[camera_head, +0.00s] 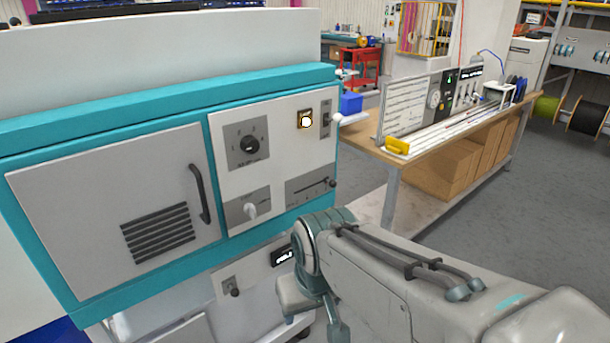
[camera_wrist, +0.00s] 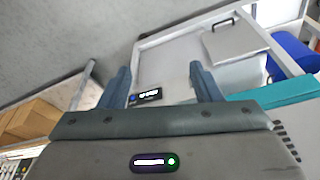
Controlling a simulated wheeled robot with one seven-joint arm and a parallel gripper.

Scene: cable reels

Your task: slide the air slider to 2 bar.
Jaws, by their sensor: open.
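The control panel (camera_head: 275,150) of the teal and white machine carries two sliders. One is a horizontal slider (camera_head: 310,188) on a dark grey plate with a scale, its dark knob (camera_head: 333,183) near the right end. The lettering is too small to read, so I cannot tell which is marked for air or any value. My gripper (camera_wrist: 160,82) is open and empty in the wrist view, its two fingers wide apart. It hangs below the panel, apart from both sliders.
A grey door (camera_head: 115,210) with a handle is at left. A wooden workbench (camera_head: 455,125) stands at right. Grey floor lies between.

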